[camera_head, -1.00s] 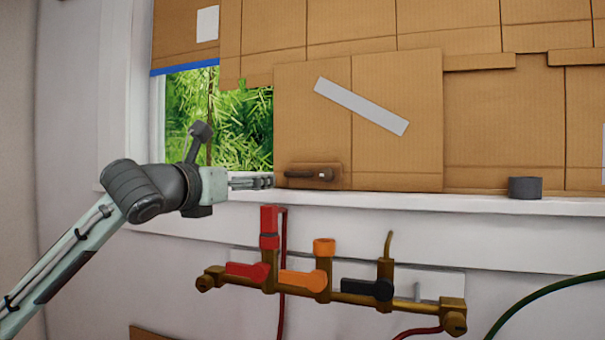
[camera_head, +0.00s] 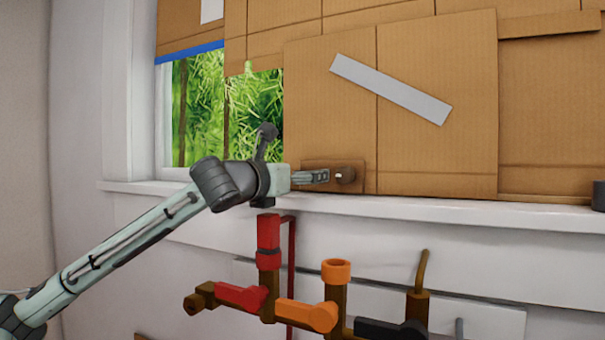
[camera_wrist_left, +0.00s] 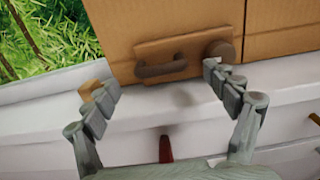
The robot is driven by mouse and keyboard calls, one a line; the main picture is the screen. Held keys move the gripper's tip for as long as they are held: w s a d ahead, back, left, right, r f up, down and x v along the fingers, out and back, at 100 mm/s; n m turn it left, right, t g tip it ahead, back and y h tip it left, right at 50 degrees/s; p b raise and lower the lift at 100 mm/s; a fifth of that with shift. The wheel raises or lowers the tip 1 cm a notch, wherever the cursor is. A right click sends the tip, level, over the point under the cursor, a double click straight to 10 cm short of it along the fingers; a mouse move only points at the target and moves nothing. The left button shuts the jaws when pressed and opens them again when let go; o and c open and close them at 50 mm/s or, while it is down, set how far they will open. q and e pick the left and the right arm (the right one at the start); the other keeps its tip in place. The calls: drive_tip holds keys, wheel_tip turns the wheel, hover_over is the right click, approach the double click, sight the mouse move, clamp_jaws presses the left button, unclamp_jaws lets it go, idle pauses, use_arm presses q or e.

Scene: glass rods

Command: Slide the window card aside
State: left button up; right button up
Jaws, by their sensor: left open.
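The window card is a large brown cardboard panel (camera_head: 430,140) with a grey tape strip (camera_head: 390,88) across it. It covers the window to the right of a green, leafy opening (camera_head: 255,110). Low on its left side is a small cardboard plate with a dark handle (camera_wrist_left: 165,66) and a round knob (camera_head: 345,174). My left gripper (camera_head: 322,177) is in front of this plate and hides the handle in the head view. In the left wrist view its fingers (camera_wrist_left: 153,82) are spread and empty, with the handle beyond and between them. I cannot tell whether they touch it. My right gripper is out of view.
A white sill (camera_head: 420,204) runs below the card. Under it is a brass pipe manifold with red (camera_head: 240,296), orange (camera_head: 308,314) and black (camera_head: 390,330) valve levers. A dark cylinder (camera_head: 599,195) stands on the sill at the right edge.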

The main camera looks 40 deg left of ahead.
use_arm(q)
drive_tip(key=shift+x, duration=0.95)
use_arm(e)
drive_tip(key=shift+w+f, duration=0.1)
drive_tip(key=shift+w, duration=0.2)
use_arm(q)
drive_tip(key=c, duration=1.7)
drive_tip(key=shift+d, duration=0.15)
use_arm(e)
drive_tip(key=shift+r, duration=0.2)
